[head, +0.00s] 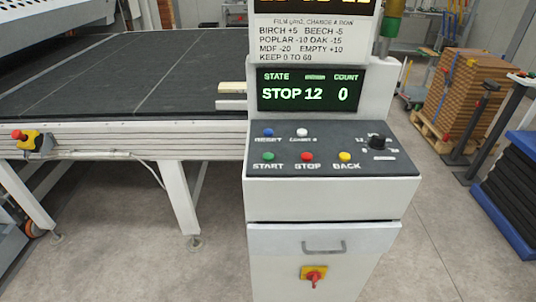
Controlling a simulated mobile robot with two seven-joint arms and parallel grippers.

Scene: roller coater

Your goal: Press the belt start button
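The green start button (268,156) is on the dark sloped panel (340,163) of the white control console, above the label START. The red stop button (307,156) and the yellow back button (344,156) are to its right in the same row. A blue reset button (268,132) and a white button (302,131) are in the row behind. A black knob (377,142) is at the panel's right. The display (310,90) reads STOP, 12 and 0. Neither of my grippers shows in the head view.
A dark conveyor belt (120,75) runs left of the console (325,200). A red emergency button on a yellow box (33,141) is on its frame. A red-yellow switch (314,274) is low on the console. Stacked boards (465,95) stand at right. Space above the panel is clear.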

